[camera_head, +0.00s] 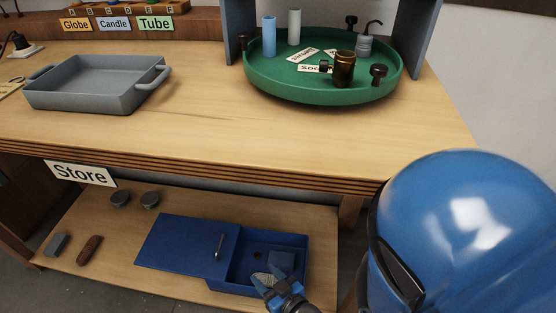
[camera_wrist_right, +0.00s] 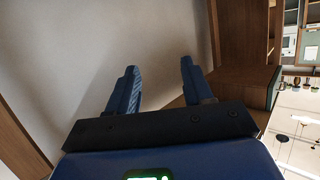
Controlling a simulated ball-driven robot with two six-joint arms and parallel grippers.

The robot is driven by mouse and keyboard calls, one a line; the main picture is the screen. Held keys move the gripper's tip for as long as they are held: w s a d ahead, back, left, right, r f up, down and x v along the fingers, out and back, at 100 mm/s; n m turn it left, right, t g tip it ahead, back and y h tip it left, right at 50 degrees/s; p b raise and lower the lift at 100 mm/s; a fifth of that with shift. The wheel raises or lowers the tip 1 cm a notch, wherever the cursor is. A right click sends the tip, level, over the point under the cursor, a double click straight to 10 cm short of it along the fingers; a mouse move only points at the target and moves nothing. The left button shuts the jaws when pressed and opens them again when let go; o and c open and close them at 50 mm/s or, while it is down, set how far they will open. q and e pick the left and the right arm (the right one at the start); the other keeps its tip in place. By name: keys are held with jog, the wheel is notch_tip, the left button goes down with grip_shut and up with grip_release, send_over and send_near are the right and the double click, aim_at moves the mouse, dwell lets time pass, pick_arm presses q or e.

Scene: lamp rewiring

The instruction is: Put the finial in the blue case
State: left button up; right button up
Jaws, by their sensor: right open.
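The blue case (camera_head: 300,243) stands on the lower shelf, with its lid (camera_head: 185,245) slid to the left and its right part open. A small dark spot shows inside the open part; I cannot tell what it is. My right gripper (camera_head: 271,272) is at the front of the open part, fingers apart with nothing seen between them. Its fingers (camera_wrist_right: 158,90) also show apart and empty in the right wrist view. I cannot pick out the finial for sure; dark knob-like pieces (camera_head: 379,73) lie on the green tray (camera_head: 320,92). My left gripper is out of view.
A grey tray (camera_head: 85,102) stands on the bench top. The green tray also holds a brass socket (camera_head: 343,68) and two tubes. Small items lie on the shelf's left, near the Store sign (camera_head: 80,173). The bench's front middle is clear.

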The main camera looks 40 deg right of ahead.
jog(key=s+r+n+t, duration=0.1)
jog(key=s+r+t, duration=0.2)
jog(key=r, duration=1)
jog(key=s+a, duration=0.1)
jog(key=s, duration=0.1)
jog(key=shift+s+y, duration=0.3)
jog(key=shift+s, duration=0.1)
